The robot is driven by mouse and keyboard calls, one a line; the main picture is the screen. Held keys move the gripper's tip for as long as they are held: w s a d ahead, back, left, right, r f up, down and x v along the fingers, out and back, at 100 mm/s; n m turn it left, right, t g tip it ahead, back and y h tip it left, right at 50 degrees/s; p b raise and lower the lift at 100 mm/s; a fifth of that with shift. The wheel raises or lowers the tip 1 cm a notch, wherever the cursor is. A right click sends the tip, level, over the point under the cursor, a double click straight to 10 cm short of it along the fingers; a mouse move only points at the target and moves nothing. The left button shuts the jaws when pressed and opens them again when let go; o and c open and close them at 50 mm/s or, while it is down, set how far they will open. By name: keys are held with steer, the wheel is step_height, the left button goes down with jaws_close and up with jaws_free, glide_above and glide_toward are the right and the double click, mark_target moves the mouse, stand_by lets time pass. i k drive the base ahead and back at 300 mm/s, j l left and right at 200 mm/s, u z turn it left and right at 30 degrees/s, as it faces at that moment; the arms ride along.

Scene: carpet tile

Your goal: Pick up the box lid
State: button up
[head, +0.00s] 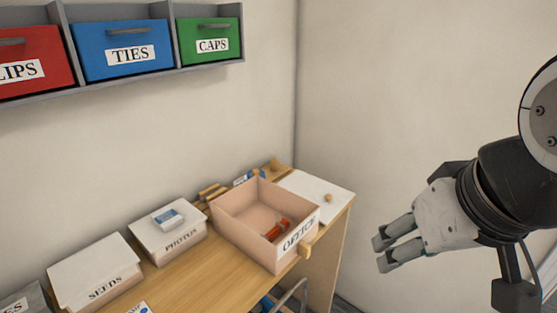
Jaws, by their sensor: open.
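A flat white lid (308,188) with a small wooden knob (328,198) lies at the far right end of the wooden desk, just behind and right of an open box. The open box (232,233) is pinkish, is labelled OFFICE and has a red object (277,230) inside. My gripper (383,252) is at the right of the head view, with its two fingers apart and nothing between them. It appears to the right of the desk, clear of the lid and the box.
Lidded boxes labelled PHOTOS (175,242) and SEEDS (100,286) stand to the left on the desk (205,285). A small blue-and-white item (167,218) lies on the PHOTOS lid. Wooden pieces (212,192) lie behind the open box. A shelf (160,75) with labelled drawers hangs above.

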mark_target(332, 200)
steer(key=i+l+u, duration=0.3)
steer(key=i+l, duration=0.15)
steer(key=l, duration=0.15)
steer(key=i+l+u, duration=0.15)
steer(key=l, duration=0.2)
steer(key=i+l+u, duration=0.15)
steer(key=l, duration=0.2)
steer(key=i+l+u, duration=0.15)
steer(key=l, duration=0.2)
steer(key=i+l+u, duration=0.15)
steer(key=l, duration=0.25)
